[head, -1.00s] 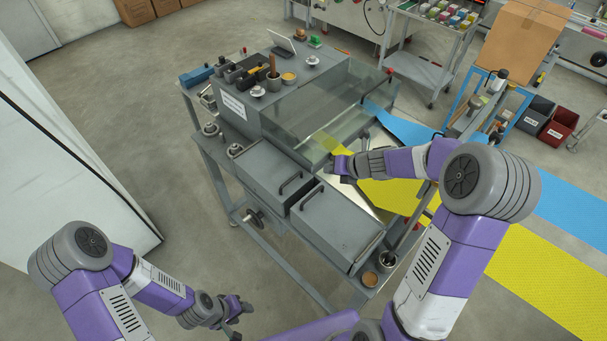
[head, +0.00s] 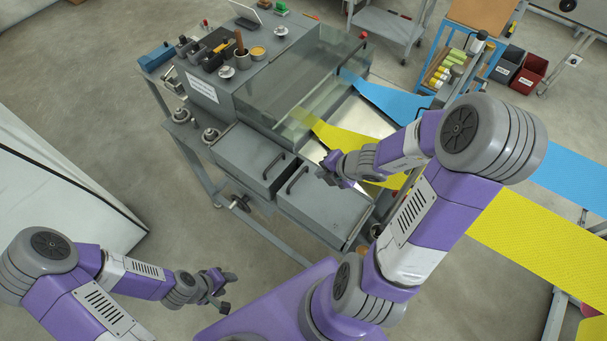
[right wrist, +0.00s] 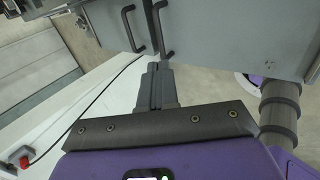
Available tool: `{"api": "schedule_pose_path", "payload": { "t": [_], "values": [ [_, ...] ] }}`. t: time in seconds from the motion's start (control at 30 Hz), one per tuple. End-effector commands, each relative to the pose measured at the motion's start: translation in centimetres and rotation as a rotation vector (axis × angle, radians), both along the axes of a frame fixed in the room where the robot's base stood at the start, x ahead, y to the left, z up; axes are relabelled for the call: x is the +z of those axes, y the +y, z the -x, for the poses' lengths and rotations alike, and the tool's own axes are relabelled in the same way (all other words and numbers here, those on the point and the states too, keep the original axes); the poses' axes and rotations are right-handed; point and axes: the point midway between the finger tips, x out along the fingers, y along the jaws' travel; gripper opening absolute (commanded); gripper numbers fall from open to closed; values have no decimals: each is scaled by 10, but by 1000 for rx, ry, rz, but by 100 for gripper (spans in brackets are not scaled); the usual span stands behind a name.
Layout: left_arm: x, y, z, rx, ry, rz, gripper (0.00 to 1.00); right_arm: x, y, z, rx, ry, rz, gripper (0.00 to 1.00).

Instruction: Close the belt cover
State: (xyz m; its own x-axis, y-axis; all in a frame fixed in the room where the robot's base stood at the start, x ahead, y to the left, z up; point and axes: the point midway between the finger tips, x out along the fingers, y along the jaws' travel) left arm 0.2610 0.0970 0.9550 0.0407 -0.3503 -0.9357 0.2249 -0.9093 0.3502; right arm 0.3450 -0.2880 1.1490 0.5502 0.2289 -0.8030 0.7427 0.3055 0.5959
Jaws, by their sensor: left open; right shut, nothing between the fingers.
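Two grey covers with dark bar handles sit side by side on the machine's front: a left cover (head: 238,152) and a right cover (head: 322,212). A clear guard (head: 300,75) stands behind them. I cannot tell which is the belt cover. The left handle (head: 273,166) and right handle (head: 297,180) also show in the right wrist view as the left bar (right wrist: 128,28) and right bar (right wrist: 162,28). My right gripper (head: 326,174) is shut and empty, close to the right handle; contact is unclear. My left gripper (head: 224,290) is open and empty, away from the machine.
A yellow belt (head: 345,142) and a blue belt (head: 385,95) run out to the right. A blue tool trolley (head: 440,65) stands behind them. Knobs and small boxes sit on the machine top. Open floor (head: 100,110) lies left of the machine.

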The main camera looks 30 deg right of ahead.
Motion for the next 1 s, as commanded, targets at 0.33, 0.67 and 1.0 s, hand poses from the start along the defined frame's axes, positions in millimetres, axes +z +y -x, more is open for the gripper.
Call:
{"api": "schedule_pose_path", "payload": {
  "t": [0.33,0.67,1.0],
  "values": [
    [-3,0,0,0,0,0,48,-23,7,-15,4,1,0,0],
    [-32,0,0,0,0,0,48,-68,19,-43,4,2,1,0],
    [-43,0,0,0,0,0,48,-90,25,-61,1,-1,2,0]
  ]
}}
